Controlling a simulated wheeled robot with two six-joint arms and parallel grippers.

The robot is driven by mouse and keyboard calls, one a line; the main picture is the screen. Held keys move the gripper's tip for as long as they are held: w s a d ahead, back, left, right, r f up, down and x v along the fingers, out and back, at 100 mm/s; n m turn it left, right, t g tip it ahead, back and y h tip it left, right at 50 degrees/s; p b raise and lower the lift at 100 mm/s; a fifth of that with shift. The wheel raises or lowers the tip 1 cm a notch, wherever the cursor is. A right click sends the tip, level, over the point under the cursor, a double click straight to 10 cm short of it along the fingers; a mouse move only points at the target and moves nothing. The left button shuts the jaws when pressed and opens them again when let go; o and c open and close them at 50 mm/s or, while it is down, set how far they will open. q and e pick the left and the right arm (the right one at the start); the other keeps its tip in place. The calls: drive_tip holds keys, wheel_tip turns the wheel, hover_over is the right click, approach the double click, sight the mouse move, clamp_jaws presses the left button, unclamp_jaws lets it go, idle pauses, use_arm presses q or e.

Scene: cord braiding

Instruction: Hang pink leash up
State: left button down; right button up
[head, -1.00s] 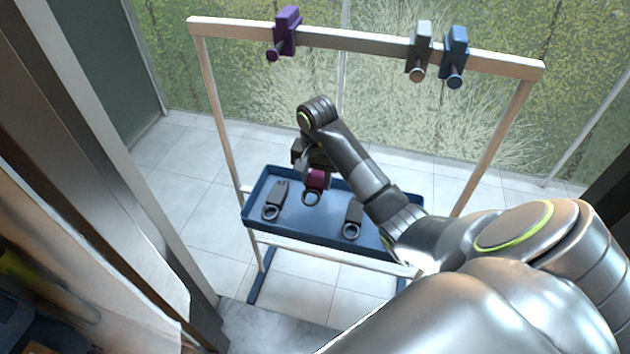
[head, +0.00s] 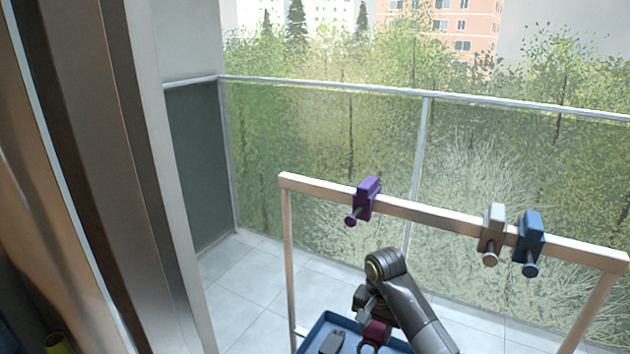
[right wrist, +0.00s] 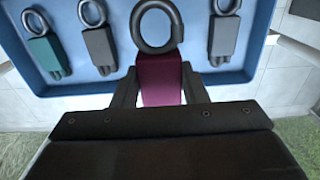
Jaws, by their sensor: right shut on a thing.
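My right gripper (head: 366,305) is shut on the pink leash (head: 376,332), a dark magenta piece with a dark ring. In the right wrist view the leash (right wrist: 160,82) sits between the fingers, its ring (right wrist: 157,26) pointing away from the gripper. It is at the blue tray (head: 322,330); I cannot tell how far above the tray floor. A wooden rack bar (head: 430,214) stands above and carries a purple hook (head: 366,198), a grey hook (head: 494,232) and a blue hook (head: 529,240); these hooks look empty. My left gripper is not in view.
In the right wrist view the tray also holds a teal leash (right wrist: 46,58), a grey leash (right wrist: 98,48) and a darker grey leash (right wrist: 223,38). A glass railing (head: 330,130) runs behind the rack. A wall edge (head: 165,180) stands at the left.

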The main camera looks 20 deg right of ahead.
sight(375, 331)
wheel_tip(375, 331, up, 6)
drive_tip(key=p, duration=0.4)
drive_tip(key=shift+f, duration=0.25)
drive_tip(key=shift+a, duration=0.1)
